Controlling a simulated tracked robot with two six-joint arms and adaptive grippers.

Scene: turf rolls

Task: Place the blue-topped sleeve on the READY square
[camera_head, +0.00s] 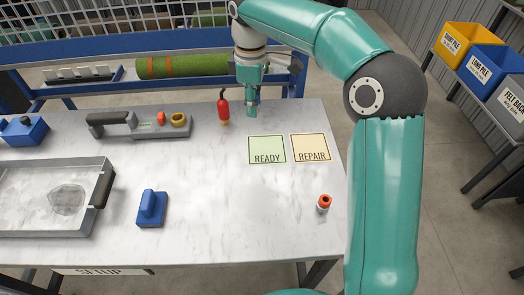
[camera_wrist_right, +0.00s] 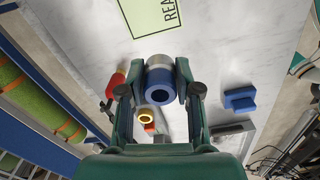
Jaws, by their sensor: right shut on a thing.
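The blue-topped sleeve (camera_wrist_right: 159,78) is a pale cylinder with a blue ring-shaped end, seen between the fingers in the right wrist view. My right gripper (camera_wrist_right: 160,92) is shut on it. In the head view my right gripper (camera_head: 250,105) is at the back of the table, beside the red bottle, and mostly hides the sleeve. The READY square (camera_head: 267,149), pale green, lies in front of and slightly right of the gripper; part of it also shows in the right wrist view (camera_wrist_right: 160,14). It is bare. My left gripper is not in view.
The REPAIR square (camera_head: 311,148) lies right of READY. A red bottle (camera_head: 223,108) stands just left of the gripper. A red-topped sleeve (camera_head: 323,204) stands at front right. A blue block (camera_head: 151,209), a grey tray (camera_head: 45,232) and a grey tool holder (camera_head: 150,131) are left.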

